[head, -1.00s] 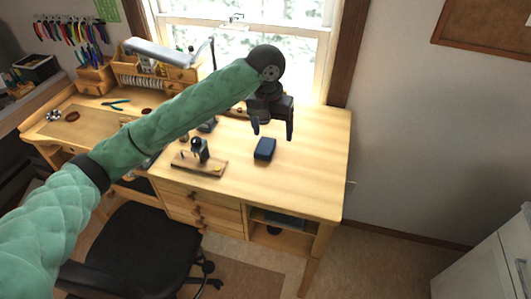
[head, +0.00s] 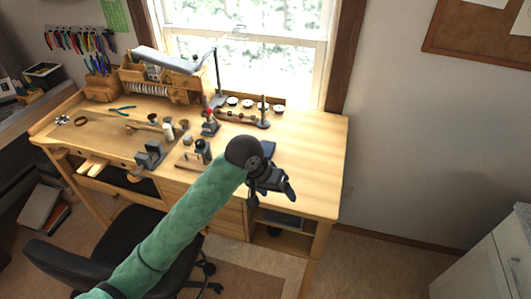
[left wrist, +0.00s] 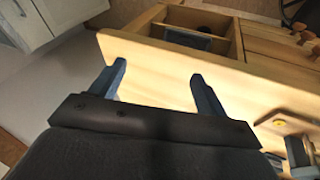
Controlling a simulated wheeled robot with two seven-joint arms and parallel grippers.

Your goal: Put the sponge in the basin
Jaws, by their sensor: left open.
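A small dark blue block (head: 268,148), which may be the sponge, lies on the right part of the wooden workbench, partly hidden behind my left gripper. I cannot make out a basin in these views. My left gripper (head: 272,197) is open and empty, near the bench's front edge and in front of the block in the head view. In the left wrist view its two fingers (left wrist: 156,85) stand apart over the bench edge with nothing between them. My right gripper is not in view.
The workbench (head: 318,150) has clear top at its right end. Small tools, a stand (head: 200,150) and a vise (head: 150,155) crowd its middle. A black chair (head: 120,240) stands in front. An open shelf under the bench holds a blue-grey object (head: 283,219). A white cabinet (head: 490,265) stands right.

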